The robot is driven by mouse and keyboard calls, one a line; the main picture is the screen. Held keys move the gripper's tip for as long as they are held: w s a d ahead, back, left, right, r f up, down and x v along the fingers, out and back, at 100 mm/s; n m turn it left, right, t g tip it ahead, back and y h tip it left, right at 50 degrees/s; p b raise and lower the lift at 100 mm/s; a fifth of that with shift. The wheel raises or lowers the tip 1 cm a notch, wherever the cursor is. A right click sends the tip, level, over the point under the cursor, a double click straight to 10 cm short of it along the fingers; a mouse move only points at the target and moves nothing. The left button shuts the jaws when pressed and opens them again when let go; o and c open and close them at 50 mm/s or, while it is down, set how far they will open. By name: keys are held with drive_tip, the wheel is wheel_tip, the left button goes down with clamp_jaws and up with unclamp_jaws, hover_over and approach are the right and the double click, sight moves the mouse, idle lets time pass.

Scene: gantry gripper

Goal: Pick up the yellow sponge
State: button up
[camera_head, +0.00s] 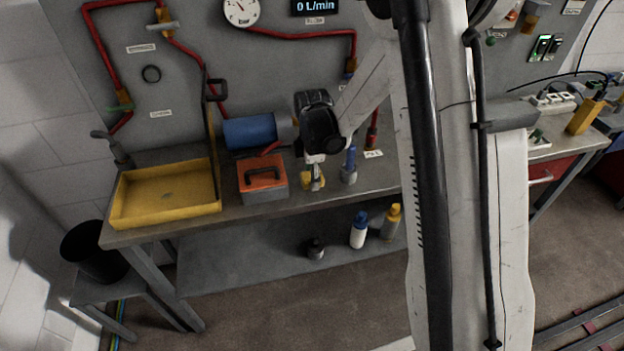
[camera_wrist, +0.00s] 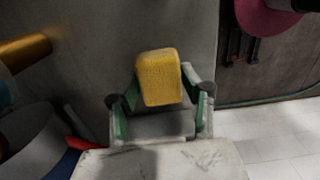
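The yellow sponge (camera_wrist: 160,78) is a rounded block between the two green-padded fingers of my gripper (camera_wrist: 160,88) in the wrist view. The pads press in on its left and right sides with no visible gap. In the head view my gripper (camera_head: 313,180) points down over the grey workbench (camera_head: 225,225), to the right of the orange toolbox, with a little yellow showing at its fingers. Whether the sponge touches the bench cannot be told.
A yellow tray (camera_head: 163,222) and an orange toolbox (camera_head: 264,190) stand to the left on the bench. A blue cylinder (camera_head: 250,131) lies behind the toolbox. A blue-capped item (camera_head: 349,172) stands close right of my gripper. Several bottles stand on the lower shelf.

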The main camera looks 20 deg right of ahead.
drive_tip(key=c, duration=0.6)
drive_tip(key=shift+r, duration=0.1)
wheel_tip(320, 180, up, 10)
drive_tip(key=shift+f+b, duration=0.1)
drive_tip(key=shift+b, duration=0.2)
